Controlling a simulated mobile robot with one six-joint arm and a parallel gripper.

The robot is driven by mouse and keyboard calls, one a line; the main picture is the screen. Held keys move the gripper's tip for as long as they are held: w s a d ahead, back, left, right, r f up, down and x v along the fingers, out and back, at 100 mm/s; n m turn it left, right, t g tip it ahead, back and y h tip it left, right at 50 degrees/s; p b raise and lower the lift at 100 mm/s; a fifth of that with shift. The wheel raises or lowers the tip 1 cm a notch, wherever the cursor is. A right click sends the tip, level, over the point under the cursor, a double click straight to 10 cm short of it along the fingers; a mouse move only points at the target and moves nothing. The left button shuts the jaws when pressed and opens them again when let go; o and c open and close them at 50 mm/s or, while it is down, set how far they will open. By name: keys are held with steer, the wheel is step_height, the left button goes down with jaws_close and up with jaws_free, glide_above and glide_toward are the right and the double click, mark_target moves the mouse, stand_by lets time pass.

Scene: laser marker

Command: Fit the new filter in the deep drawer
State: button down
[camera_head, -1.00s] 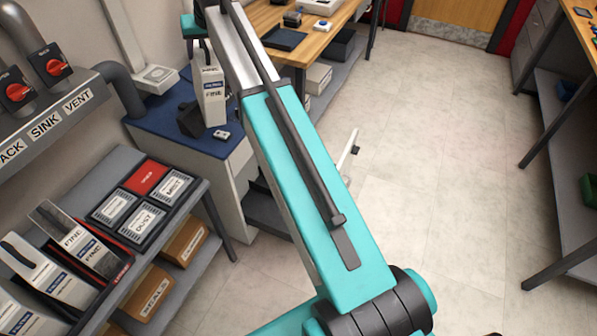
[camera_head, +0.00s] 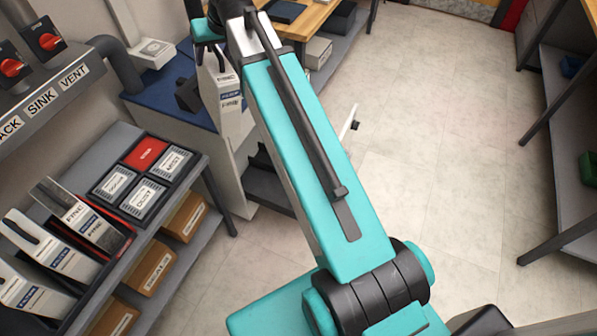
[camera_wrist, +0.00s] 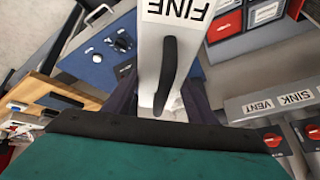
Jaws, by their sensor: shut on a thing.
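A white filter marked FINE (camera_head: 232,112) hangs at my gripper (camera_head: 206,36), over the front edge of a blue-topped cabinet (camera_head: 163,100). The arm partly hides it in the head view. In the wrist view my gripper (camera_wrist: 160,104) is shut on the filter (camera_wrist: 196,42), with its black strap handle (camera_wrist: 170,62) between the dark fingers. A white panel with a dark knob (camera_head: 349,124) sticks out beyond the arm from the cabinet's side. It may be an open drawer front, but the arm hides most of it and no drawer inside can be made out.
Similar white filters (camera_head: 52,250) stand on a grey shelf (camera_head: 95,165) at left, beside a tray of labelled cartridges (camera_head: 143,186). VENT and SINK ducts with red valves (camera_head: 46,41) are above it. A wooden bench (camera_head: 312,17) is behind. The pale floor (camera_head: 430,165) is clear.

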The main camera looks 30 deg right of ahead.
mark_target(217, 67)
steer(key=s, duration=0.2)
steer(key=s+f, duration=0.1)
steer(key=shift+s+a, duration=0.25)
steer(key=shift+a, duration=0.05)
steer(key=shift+s+a+f+n, duration=0.15)
steer(key=shift+s+n, duration=0.15)
steer(key=shift+n, duration=0.2)
steer(key=shift+s, duration=0.1)
